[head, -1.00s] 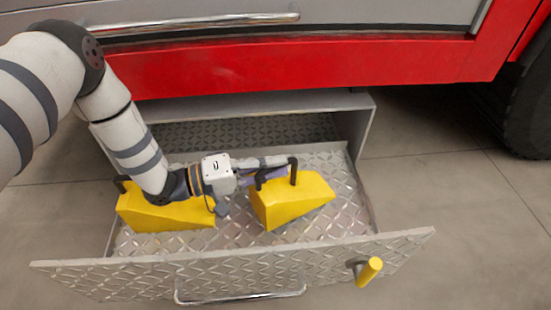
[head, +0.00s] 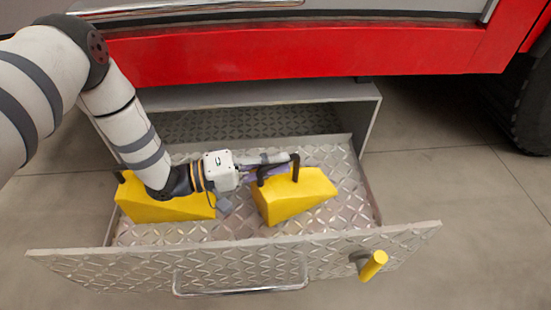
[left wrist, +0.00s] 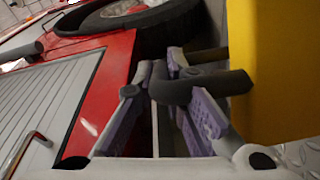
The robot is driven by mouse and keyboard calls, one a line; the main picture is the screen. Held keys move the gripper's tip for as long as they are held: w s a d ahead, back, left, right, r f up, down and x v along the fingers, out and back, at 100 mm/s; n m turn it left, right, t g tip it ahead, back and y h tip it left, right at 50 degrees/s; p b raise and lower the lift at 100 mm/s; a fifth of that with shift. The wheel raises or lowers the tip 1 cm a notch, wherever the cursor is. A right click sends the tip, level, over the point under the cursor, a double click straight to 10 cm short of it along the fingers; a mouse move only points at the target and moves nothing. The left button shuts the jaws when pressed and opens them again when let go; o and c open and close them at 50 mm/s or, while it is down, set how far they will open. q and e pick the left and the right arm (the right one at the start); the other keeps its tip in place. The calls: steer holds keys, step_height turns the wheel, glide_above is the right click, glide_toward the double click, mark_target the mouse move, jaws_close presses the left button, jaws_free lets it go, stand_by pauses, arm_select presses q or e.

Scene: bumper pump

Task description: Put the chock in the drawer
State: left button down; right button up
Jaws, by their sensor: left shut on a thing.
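A yellow chock (head: 296,195) with a black handle is in the right part of the open drawer (head: 240,262). My left gripper (head: 280,168) is shut on the chock's black handle, which also shows between the fingers in the left wrist view (left wrist: 200,86). The chock's yellow side (left wrist: 275,65) fills the right of that view. A second yellow chock (head: 165,206) lies in the drawer's left part, partly hidden behind my arm. Whether the held chock touches the drawer floor I cannot tell for sure. My right gripper is not in view.
The drawer's front panel has a bar handle (head: 240,289) and a yellow knob (head: 373,266). The grey drawer housing (head: 250,97) and red truck body (head: 300,53) stand behind. Bare drawer floor (head: 345,160) shows right of and behind the held chock.

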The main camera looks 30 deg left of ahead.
arm_select(q)
steer(key=shift+f, duration=0.1)
steer(key=c, duration=1.6)
jaws_free()
